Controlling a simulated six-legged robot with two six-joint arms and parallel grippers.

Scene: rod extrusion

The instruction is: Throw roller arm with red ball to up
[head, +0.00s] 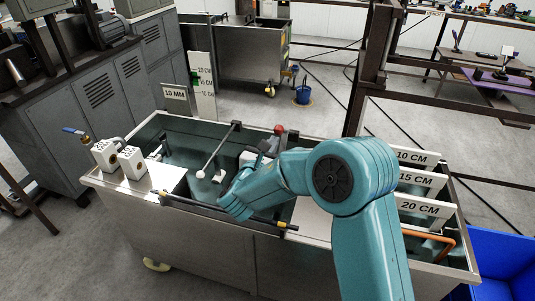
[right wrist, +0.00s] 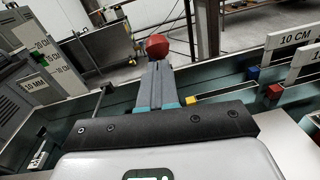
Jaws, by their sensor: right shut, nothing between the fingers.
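The red ball (head: 279,129) of the roller arm shows at the far side of the metal tank (head: 110,190), near its back edge. The rest of that roller arm is hidden behind my right arm and gripper. My right gripper (head: 269,144) reaches up toward the ball from the front left. In the right wrist view its fingers (right wrist: 157,80) are together and empty, with the red ball (right wrist: 157,45) just beyond the tips. I cannot tell whether they touch it. My left gripper is not in view.
A thin lever with a pale ball (head: 200,174) stands left in the tank. White blocks (head: 131,162) sit at its left end. Signs reading 10, 15 and 20 CM (head: 420,182) stand at the right. A blue bin (head: 505,262) is at the lower right.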

